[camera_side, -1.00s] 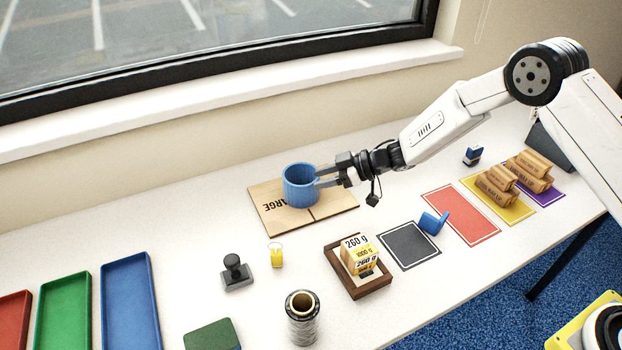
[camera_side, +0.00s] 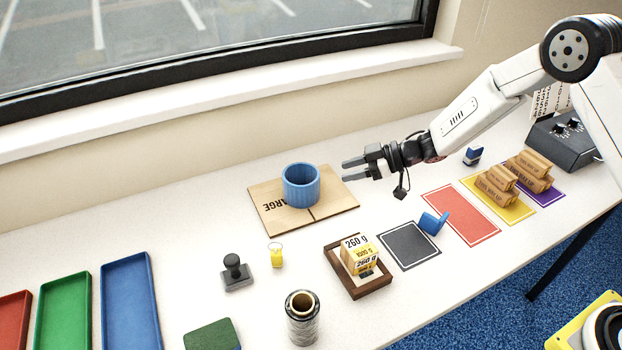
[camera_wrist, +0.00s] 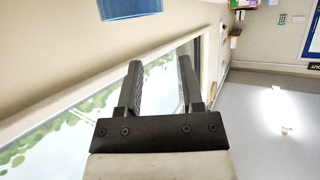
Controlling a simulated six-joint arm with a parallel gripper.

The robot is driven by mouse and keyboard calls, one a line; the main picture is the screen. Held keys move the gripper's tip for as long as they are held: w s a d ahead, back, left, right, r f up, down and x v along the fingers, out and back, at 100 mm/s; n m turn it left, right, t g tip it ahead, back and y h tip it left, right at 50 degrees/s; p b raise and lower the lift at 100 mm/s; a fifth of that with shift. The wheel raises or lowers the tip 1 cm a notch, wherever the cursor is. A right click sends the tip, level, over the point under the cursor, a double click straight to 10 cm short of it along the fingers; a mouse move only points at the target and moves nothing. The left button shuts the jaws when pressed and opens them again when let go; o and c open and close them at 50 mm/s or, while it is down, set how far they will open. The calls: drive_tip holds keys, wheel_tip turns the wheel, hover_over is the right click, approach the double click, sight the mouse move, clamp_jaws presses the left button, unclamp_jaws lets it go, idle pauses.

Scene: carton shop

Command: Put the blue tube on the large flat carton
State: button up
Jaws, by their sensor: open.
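My gripper (camera_side: 347,168) is open and empty. It is to the right of the tube, apart from it, with its fingers pointing left toward it. In the wrist view the two fingers of my gripper (camera_wrist: 160,75) are spread with nothing between them. Part of the blue tube (camera_wrist: 130,8) shows at the top edge of that view, beyond the fingertips.
Coloured trays (camera_side: 130,300) are at the left.

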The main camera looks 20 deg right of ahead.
drive_tip(key=s+d+r+m+t+h, duration=0.1)
drive_tip(key=s+d+r+m+h, duration=0.2)
drive_tip(key=d+m+h, duration=0.15)
drive_tip(key=s+d+r+m+t+h, duration=0.2)
drive_tip(key=d+r+m+h, duration=0.1)
drive_tip(key=d+h, duration=0.25)
drive_tip(key=s+d+m+g+h, duration=0.1)
drive_tip(key=s+m+g, duration=0.3)
drive_tip(key=s, duration=1.6)
drive_tip(key=d+g, duration=0.1)
drive_tip(key=g, duration=0.1)
drive_tip(key=shift+s+d+f+m+g+h, duration=0.25)
drive_tip(key=shift+s+d+m+g+h, duration=0.05)
drive_tip(key=shift+s+d+m+g, duration=0.1)
